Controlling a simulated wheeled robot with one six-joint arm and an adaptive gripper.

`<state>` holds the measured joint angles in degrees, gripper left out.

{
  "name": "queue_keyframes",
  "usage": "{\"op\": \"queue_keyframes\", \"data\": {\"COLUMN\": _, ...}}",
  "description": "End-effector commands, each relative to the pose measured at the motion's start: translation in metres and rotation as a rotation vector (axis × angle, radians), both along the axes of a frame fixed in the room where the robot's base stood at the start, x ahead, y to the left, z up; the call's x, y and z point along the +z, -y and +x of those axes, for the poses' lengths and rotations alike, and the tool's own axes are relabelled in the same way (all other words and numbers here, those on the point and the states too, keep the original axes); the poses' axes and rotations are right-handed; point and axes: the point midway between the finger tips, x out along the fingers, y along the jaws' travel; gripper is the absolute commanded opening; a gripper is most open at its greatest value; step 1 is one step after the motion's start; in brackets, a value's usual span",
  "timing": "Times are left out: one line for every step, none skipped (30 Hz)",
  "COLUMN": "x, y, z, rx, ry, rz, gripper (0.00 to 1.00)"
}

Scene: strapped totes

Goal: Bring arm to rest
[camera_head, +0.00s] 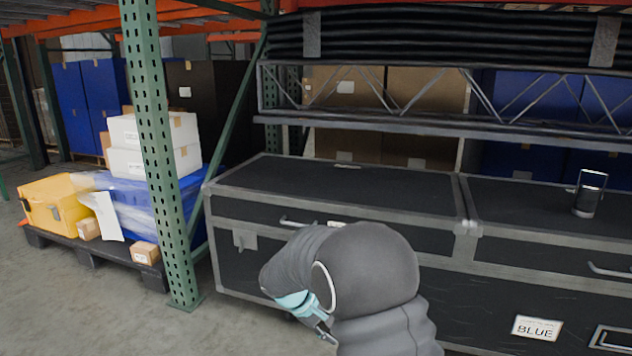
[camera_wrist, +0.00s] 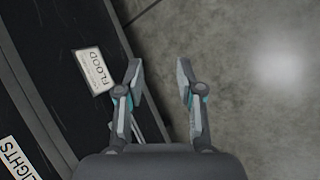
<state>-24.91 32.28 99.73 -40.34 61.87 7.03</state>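My gripper (camera_wrist: 160,75) is open in the wrist view, its two fingers apart with nothing between them. It points down toward bare concrete floor beside a black case (camera_wrist: 60,30). In the head view my grey arm is folded in front of the black cases, and part of my gripper (camera_head: 322,325) shows at its lower left. The fingertips are mostly hidden there. The large black case (camera_head: 330,190) with grey edges stands behind my arm.
A second black case (camera_head: 540,245) carries a label reading BLUE, with a small lantern-like object (camera_head: 590,194) on top. A green rack post (camera_head: 158,150) stands at left. A pallet (camera_head: 90,250) holds a yellow tote (camera_head: 55,203) and boxes. Floor at lower left is clear.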

Motion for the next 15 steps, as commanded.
{"op": "queue_keyframes", "data": {"x": 0.017, "y": 0.008, "z": -0.016, "rx": -0.028, "ry": -0.003, "rz": 0.044, "gripper": 0.37}}
{"op": "queue_keyframes", "data": {"x": 0.024, "y": 0.011, "z": -0.024, "rx": -0.044, "ry": -0.006, "rz": 0.071, "gripper": 0.37}}
{"op": "queue_keyframes", "data": {"x": 0.032, "y": 0.015, "z": -0.036, "rx": -0.066, "ry": -0.009, "rz": 0.105, "gripper": 0.37}}
{"op": "queue_keyframes", "data": {"x": 0.039, "y": 0.018, "z": -0.045, "rx": -0.081, "ry": -0.011, "rz": 0.130, "gripper": 0.37}}
{"op": "queue_keyframes", "data": {"x": 0.045, "y": 0.021, "z": -0.054, "rx": -0.095, "ry": -0.011, "rz": 0.155, "gripper": 0.37}}
{"op": "queue_keyframes", "data": {"x": 0.054, "y": 0.024, "z": -0.066, "rx": -0.117, "ry": -0.010, "rz": 0.188, "gripper": 0.37}}
{"op": "queue_keyframes", "data": {"x": 0.060, "y": 0.027, "z": -0.075, "rx": -0.132, "ry": -0.008, "rz": 0.212, "gripper": 0.37}}
{"op": "queue_keyframes", "data": {"x": 0.066, "y": 0.030, "z": -0.083, "rx": -0.147, "ry": -0.007, "rz": 0.237, "gripper": 0.37}}
{"op": "queue_keyframes", "data": {"x": 0.074, "y": 0.033, "z": -0.095, "rx": -0.167, "ry": -0.002, "rz": 0.269, "gripper": 0.37}}
{"op": "queue_keyframes", "data": {"x": 0.080, "y": 0.035, "z": -0.103, "rx": -0.182, "ry": 0.001, "rz": 0.292, "gripper": 0.37}}
{"op": "queue_keyframes", "data": {"x": 0.086, "y": 0.038, "z": -0.112, "rx": -0.199, "ry": 0.006, "rz": 0.316, "gripper": 0.37}}
{"op": "queue_keyframes", "data": {"x": 0.094, "y": 0.040, "z": -0.123, "rx": -0.218, "ry": 0.013, "rz": 0.347, "gripper": 0.37}}
{"op": "queue_keyframes", "data": {"x": 0.099, "y": 0.043, "z": -0.131, "rx": -0.233, "ry": 0.020, "rz": 0.369, "gripper": 0.37}}
{"op": "queue_keyframes", "data": {"x": 0.104, "y": 0.045, "z": -0.140, "rx": -0.247, "ry": 0.025, "rz": 0.390, "gripper": 0.37}}
{"op": "queue_keyframes", "data": {"x": 0.112, "y": 0.048, "z": -0.151, "rx": -0.267, "ry": 0.035, "rz": 0.420, "gripper": 0.37}}
